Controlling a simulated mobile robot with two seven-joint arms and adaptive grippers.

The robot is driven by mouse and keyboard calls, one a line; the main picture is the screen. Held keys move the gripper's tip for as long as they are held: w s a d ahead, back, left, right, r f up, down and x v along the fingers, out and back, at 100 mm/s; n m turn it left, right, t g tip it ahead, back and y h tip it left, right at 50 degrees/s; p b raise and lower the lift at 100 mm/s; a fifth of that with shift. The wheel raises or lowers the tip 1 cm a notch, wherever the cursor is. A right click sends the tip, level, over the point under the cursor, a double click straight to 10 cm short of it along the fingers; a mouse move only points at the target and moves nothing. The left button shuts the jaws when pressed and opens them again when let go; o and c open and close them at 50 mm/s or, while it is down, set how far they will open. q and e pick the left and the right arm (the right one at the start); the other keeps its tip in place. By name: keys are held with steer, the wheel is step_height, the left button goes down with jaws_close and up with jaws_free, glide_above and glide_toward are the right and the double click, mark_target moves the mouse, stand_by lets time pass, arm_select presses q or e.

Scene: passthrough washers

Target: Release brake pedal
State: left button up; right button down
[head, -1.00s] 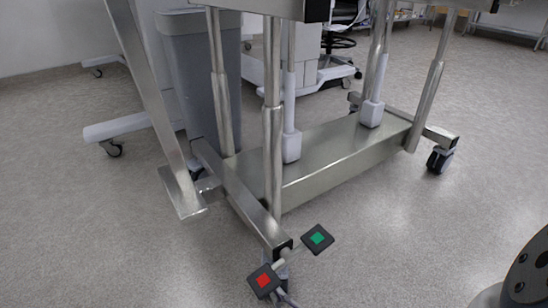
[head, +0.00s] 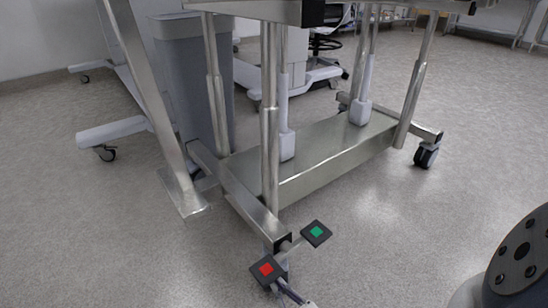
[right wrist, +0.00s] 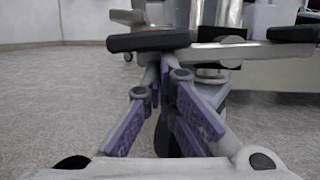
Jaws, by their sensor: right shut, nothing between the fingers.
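The brake pedal unit sits low at the near end of the steel table's foot. It has a dark square pad with a red centre (head: 267,270) and another with a green centre (head: 316,233), joined by a bar. My right gripper (head: 283,286) shows at the bottom of the head view, its purple fingers just under the red pad. In the right wrist view the fingers (right wrist: 165,68) are shut and empty. A dark pad edge (right wrist: 150,41) is just above their tips, and contact cannot be told. Another pad (right wrist: 295,34) is at right. My left gripper is not in view.
The steel table frame (head: 340,155) stands on castors behind the pedals. A grey bin (head: 190,90) and a white wheeled base (head: 112,132) are at back left.

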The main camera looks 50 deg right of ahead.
steer(key=shift+w+a+r+m+h+p, duration=0.1)
steer(key=shift+a+r+m+h+p, duration=0.1)
steer(key=shift+r+m+p, duration=0.35)
steer(key=shift+a+r+m+h+p, duration=0.1)
steer(key=shift+r+m+h+p, duration=0.15)
steer(key=shift+m, duration=0.4)
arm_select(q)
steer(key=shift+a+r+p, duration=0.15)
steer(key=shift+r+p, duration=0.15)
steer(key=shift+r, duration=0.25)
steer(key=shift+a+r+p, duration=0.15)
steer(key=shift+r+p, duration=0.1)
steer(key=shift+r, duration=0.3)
arm_select(e)
steer(key=shift+d+r+m+h, duration=0.1)
steer(key=shift+r+m+h, duration=0.4)
steer(key=shift+m, duration=0.6)
steer(key=shift+f+g, duration=0.1)
steer(key=shift+g, duration=0.2)
